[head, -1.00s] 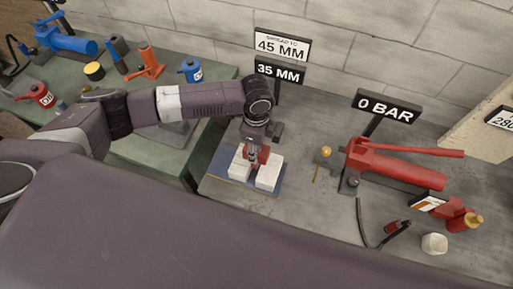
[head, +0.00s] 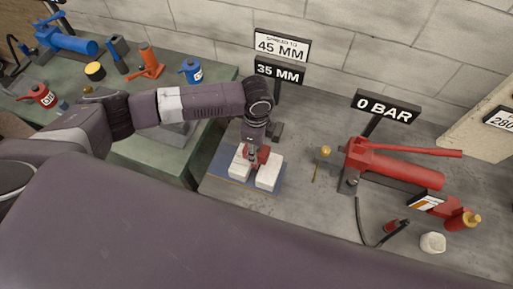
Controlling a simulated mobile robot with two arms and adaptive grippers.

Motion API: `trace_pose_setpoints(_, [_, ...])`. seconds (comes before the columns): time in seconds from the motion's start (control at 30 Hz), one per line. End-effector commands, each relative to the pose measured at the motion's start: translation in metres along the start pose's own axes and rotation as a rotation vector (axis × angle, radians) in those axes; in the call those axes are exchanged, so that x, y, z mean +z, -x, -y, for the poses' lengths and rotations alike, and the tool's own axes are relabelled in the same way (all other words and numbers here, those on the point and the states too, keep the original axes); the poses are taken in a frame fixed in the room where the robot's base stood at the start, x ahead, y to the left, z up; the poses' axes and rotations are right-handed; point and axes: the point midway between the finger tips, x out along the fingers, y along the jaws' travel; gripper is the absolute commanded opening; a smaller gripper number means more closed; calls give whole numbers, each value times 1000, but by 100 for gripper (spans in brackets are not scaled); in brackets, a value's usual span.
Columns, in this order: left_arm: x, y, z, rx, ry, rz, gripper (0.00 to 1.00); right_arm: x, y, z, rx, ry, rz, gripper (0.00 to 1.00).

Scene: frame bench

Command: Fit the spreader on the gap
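The gap lies between two white blocks (head: 267,176) on a blue plate (head: 214,170) at the middle of the bench in the head view. A red tool (head: 264,153), seemingly the spreader, is at the gap between the blocks. My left gripper (head: 253,158) comes down over it from above, with its fingers at the red tool, and appears shut on it. The gripper hides much of the tool, so I cannot tell how deep it sits. My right gripper is not in view.
Signs behind the blocks read 45 MM (head: 282,46) and 35 MM (head: 279,71). A red hand pump (head: 400,170) stands at right below a 0 BAR sign (head: 387,106). A hose (head: 361,222) and white cup (head: 432,243) lie in front. A green bench (head: 140,150) holds blue and orange tools.

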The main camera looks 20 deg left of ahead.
Motion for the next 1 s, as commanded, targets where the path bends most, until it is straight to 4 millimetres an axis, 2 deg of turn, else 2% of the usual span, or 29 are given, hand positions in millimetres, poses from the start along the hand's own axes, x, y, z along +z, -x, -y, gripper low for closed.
trace_pose_setpoints(0.3, [-1,3,1,-2,-1,-3,0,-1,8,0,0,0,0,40])
trace_pose_setpoints(1.0, [-1,3,1,-3,0,-2,0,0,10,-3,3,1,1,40])
